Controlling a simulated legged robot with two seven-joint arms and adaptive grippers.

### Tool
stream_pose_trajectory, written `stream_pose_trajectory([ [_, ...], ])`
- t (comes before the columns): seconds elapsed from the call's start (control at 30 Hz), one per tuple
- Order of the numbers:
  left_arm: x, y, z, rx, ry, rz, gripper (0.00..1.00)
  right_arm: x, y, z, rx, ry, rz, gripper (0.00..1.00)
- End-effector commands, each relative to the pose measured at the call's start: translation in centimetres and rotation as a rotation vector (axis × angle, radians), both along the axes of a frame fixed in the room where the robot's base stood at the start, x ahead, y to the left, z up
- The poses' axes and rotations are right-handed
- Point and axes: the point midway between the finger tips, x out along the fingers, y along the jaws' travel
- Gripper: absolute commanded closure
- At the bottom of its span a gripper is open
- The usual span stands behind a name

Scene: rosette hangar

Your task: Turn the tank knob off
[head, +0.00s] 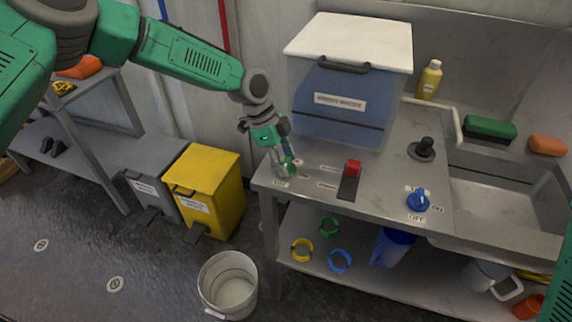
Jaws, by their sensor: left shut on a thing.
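A blue knob (418,200) sits on the front of the grey counter (385,185), with ON and OFF labels beside it. Which label it points to is too small to tell. A blue tank (335,118) with a white lid and a front label stands at the back of the counter. My left gripper (286,165) points down at the counter's front left corner, left of the tank's front, well apart from the blue knob. My right gripper is out of view.
A sink (500,205) with a pale faucet (445,112) is at the right. Yellow (215,178) and grey bins, plus a bucket (228,285), stand on the floor.

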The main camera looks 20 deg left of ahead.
Motion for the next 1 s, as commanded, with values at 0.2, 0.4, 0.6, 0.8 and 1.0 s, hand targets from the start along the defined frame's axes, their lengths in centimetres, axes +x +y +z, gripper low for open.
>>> stream_pose_trajectory([
  [0.2,0.37,0.15,0.13,0.001,-0.009,-0.044,0.86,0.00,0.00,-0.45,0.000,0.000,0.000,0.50],
  [0.4,0.39,0.15,0.20,0.001,-0.010,-0.054,0.86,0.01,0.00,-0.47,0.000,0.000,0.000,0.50],
  [0.6,0.40,0.14,0.21,0.001,-0.011,-0.054,0.86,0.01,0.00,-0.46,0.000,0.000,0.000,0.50],
  [0.8,0.32,0.12,0.18,0.001,-0.008,-0.054,0.36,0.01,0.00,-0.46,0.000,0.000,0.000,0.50],
  [1.0,0.13,0.05,0.13,0.001,-0.005,-0.055,0.36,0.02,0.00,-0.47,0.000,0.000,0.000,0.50],
])
